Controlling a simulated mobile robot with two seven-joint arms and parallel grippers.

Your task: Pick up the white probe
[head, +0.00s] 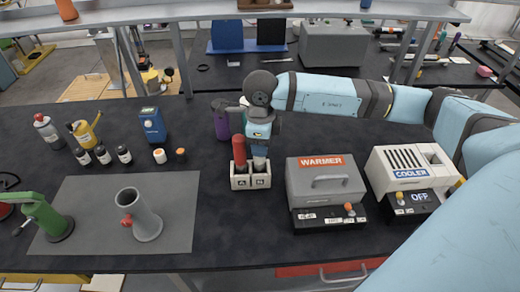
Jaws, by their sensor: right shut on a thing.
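The white probe (259,164) stands in the right slot of a small cream holder (240,184). Only a pale lower part of it shows; my gripper hides its top. My right gripper (260,151) points down over that slot and is shut on the probe. A red probe (239,150) stands upright in the left slot, close beside the gripper. My left gripper is not in view.
A grey warmer (325,182) and a white cooler (408,166) stand right of the holder. A purple container (221,122) is close behind it. A grey tube stand (142,218) is on the mat (180,200) at left, with bottles behind. Bare dark tabletop lies in front of the holder.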

